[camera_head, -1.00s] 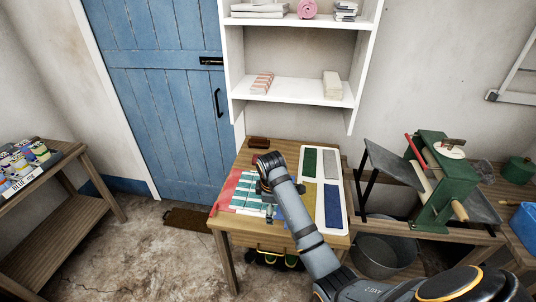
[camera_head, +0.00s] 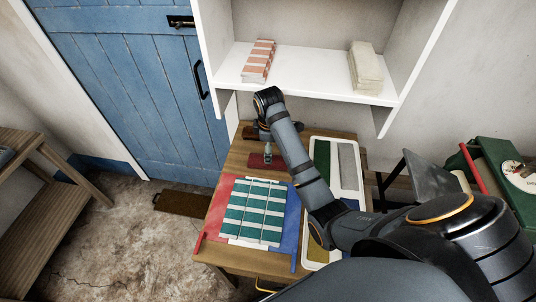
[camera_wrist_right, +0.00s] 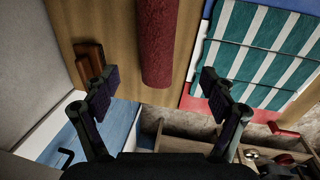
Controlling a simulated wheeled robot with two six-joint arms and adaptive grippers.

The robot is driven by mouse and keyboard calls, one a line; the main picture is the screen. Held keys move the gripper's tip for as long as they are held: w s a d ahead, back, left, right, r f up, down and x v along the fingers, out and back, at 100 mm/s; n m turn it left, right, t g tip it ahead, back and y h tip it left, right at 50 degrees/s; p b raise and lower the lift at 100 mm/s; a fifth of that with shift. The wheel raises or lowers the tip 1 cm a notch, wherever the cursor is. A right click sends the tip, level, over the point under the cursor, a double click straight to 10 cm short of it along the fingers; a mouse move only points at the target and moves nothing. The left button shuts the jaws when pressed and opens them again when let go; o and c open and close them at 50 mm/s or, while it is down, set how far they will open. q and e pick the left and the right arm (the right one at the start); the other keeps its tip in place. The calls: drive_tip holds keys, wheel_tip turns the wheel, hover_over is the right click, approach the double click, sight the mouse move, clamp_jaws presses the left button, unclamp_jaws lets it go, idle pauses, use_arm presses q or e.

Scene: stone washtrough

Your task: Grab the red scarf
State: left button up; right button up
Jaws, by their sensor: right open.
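The red scarf (camera_head: 270,162) is a dark red bundle on the wooden table, towards its back edge and behind the striped cloth. In the right wrist view the scarf (camera_wrist_right: 157,45) looks like a long roll running up out of the picture. My right gripper (camera_wrist_right: 155,88) is open and empty. Its two fingers appear on either side of the scarf's near end, with a gap on both sides; I cannot tell the height between them. In the head view my right gripper (camera_head: 268,150) points down over the scarf and partly hides it. My left gripper is not in view.
A teal-and-white striped cloth (camera_head: 252,212) lies on a red and blue mat (camera_head: 220,200) at the front. A white tray (camera_head: 362,180) with coloured sections stands on the right. A brown wooden block (camera_head: 250,132) sits behind the scarf. A white shelf (camera_head: 300,80) overhangs the back.

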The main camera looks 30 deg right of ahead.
drive_tip(key=shift+s+f, duration=0.25)
drive_tip(key=shift+f, duration=0.35)
drive_tip(key=f, duration=0.3)
drive_tip(key=shift+w+d, duration=0.3)
drive_tip(key=shift+w, duration=0.05)
drive_tip(key=shift+w+f+p, duration=0.3)
drive_tip(key=shift+f, duration=0.35)
drive_tip(key=f, duration=0.2)
drive_tip(key=w+f, duration=0.1)
drive_tip(key=shift+d+f+p, duration=0.15)
drive_tip(key=shift+f+p, duration=0.15)
drive_tip(key=shift+f, duration=0.55)
drive_tip(key=shift+r, duration=0.1)
drive_tip(key=c, duration=1.4)
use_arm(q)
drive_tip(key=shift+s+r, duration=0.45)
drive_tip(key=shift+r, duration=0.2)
use_arm(e)
drive_tip(key=shift+r, duration=0.1)
